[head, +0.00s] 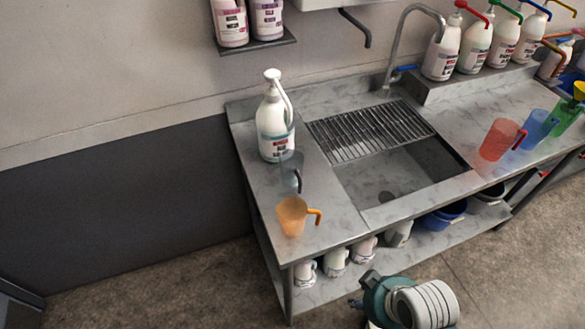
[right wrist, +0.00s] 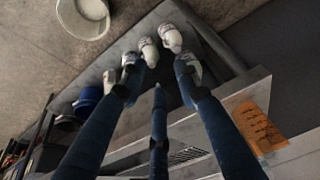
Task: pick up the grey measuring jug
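The grey measuring jug (head: 291,171) is see-through and stands on the left part of the steel sink bench, with a dark handle. It is just behind the orange jug (head: 292,215) and in front of a white pump bottle (head: 274,125). I cannot make it out in the right wrist view, where the orange jug (right wrist: 258,128) shows at the right. My right gripper (head: 362,300) is low in front of the bench, apart from the jug. Its blue fingers (right wrist: 158,82) are spread and empty. My left gripper is out of view.
The sink basin (head: 400,178) and its drain grid (head: 370,132) lie right of the jugs. Red (head: 498,140), blue and green jugs stand at the right. Several white containers (head: 335,260) and a blue tub (head: 442,216) sit on the lower shelf. A white bucket (right wrist: 85,18) is on the floor.

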